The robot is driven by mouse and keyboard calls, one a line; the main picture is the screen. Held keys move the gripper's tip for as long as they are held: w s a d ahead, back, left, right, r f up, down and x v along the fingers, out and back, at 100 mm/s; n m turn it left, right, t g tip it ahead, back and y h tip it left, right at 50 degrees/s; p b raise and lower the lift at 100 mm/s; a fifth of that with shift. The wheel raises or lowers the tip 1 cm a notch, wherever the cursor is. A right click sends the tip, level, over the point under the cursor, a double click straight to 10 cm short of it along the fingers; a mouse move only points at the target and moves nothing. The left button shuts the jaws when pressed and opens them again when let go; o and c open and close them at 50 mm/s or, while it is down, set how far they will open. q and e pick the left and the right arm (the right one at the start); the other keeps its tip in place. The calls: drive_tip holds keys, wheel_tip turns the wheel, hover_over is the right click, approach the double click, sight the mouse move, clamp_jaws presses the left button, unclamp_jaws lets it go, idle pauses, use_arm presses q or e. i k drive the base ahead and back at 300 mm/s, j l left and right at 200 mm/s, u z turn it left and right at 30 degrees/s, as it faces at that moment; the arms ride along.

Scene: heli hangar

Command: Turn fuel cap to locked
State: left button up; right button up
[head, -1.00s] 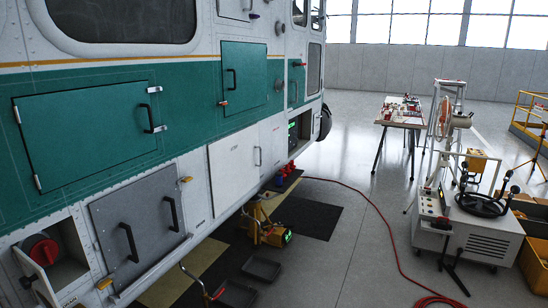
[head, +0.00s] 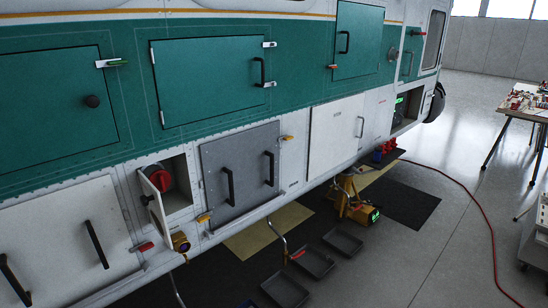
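The fuel cap (head: 160,180) is a round red cap with a dark grip. It sits in a recessed bay low on the helicopter's side, at the left of the head view. The small white bay door (head: 151,197) stands open on the bay's left side and has a dark knob. The cap's exact turn position is too small to tell. Neither of my grippers shows in the head view.
A grey panel (head: 240,174) with two black handles is right of the bay. Below stand a yellow jack (head: 352,200) and several dark trays (head: 314,261). A red hose (head: 470,195) crosses the floor. A work table (head: 518,108) stands at the right, with open floor before it.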

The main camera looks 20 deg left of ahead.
sight(161, 179)
drive_tip(key=u, duration=1.45)
